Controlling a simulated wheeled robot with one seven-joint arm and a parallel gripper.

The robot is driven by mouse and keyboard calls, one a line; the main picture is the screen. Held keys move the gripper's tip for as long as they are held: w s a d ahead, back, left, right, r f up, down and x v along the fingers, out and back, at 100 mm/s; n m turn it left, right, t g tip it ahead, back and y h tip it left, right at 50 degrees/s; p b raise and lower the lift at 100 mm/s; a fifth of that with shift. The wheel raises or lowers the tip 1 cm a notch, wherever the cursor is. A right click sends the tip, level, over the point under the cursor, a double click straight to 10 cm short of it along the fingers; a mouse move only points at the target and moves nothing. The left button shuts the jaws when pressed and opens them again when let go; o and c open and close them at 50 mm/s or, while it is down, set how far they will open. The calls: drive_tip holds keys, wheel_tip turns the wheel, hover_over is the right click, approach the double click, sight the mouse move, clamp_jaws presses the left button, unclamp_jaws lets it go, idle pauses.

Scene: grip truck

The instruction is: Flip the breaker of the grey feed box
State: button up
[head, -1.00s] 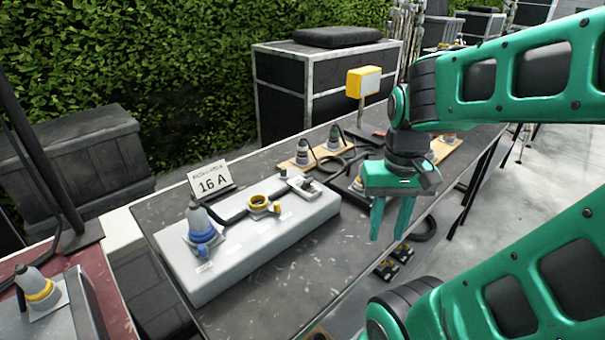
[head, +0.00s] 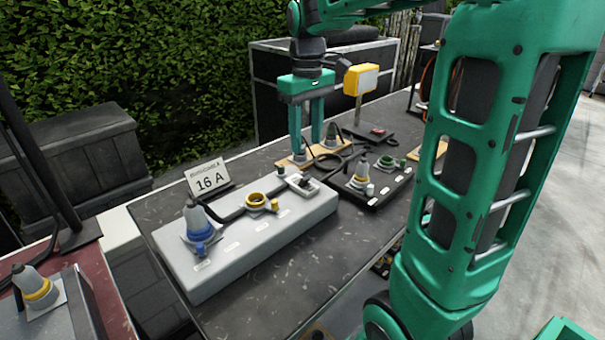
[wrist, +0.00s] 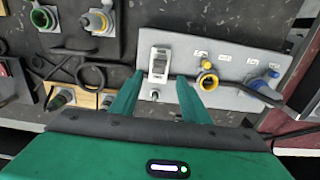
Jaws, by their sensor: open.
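The grey feed box (head: 240,260) lies on the dark table. On it are a blue connector (head: 200,230), a yellow socket (head: 256,201) and, at its far right end, the breaker (head: 302,183). In the wrist view the breaker (wrist: 160,64) is a white housing with a grey lever, just beyond my fingertips and roughly between them. My gripper (head: 306,158) points down, open and empty, behind the far end of the box. In the wrist view my gripper (wrist: 157,85) has both fingers apart. I cannot tell its exact height over the breaker.
A 16 A sign (head: 208,180) stands behind the box. A black box (head: 385,187) with connectors lies to its right. Wooden boards with plugs and looping black cables sit close to my gripper. A yellow box on a post (head: 362,80) stands at the back. The table's front is clear.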

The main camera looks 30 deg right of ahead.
sight(304, 181)
wheel_tip(304, 181, down, 11)
drive_tip(key=shift+r, duration=0.2)
idle(0.3)
drive_tip(key=shift+w, duration=0.1)
drive_tip(key=c, duration=1.1)
